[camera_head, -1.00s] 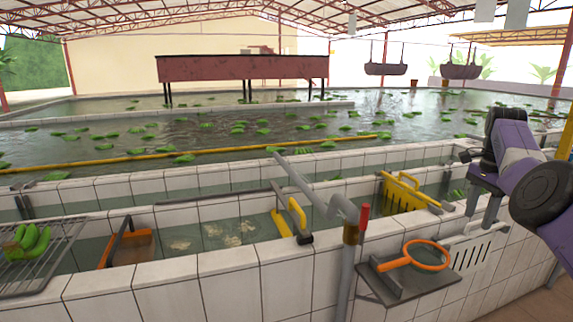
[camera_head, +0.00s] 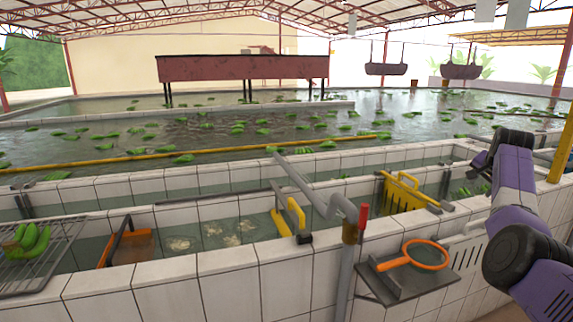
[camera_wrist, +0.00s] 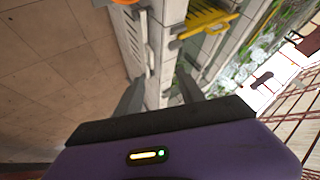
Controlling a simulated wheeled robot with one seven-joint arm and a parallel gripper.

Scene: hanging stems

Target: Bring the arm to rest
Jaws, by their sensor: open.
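My purple and dark grey arm (camera_head: 515,180) stands at the right of the head view, bent over the tiled wall. In the wrist view my gripper (camera_wrist: 160,93) has its two grey fingers spread apart with nothing between them. The fingers point toward the tiled wall, which runs between them in the picture.
An orange-rimmed hand net (camera_head: 426,254) lies on a grey shelf by the wall, beside a white slotted panel (camera_head: 468,252). A yellow slotted piece (camera_head: 402,192) stands in the trough. A grey pipe (camera_head: 345,262) with a red handle rises left of the shelf. Tiled floor (camera_wrist: 50,60) is clear.

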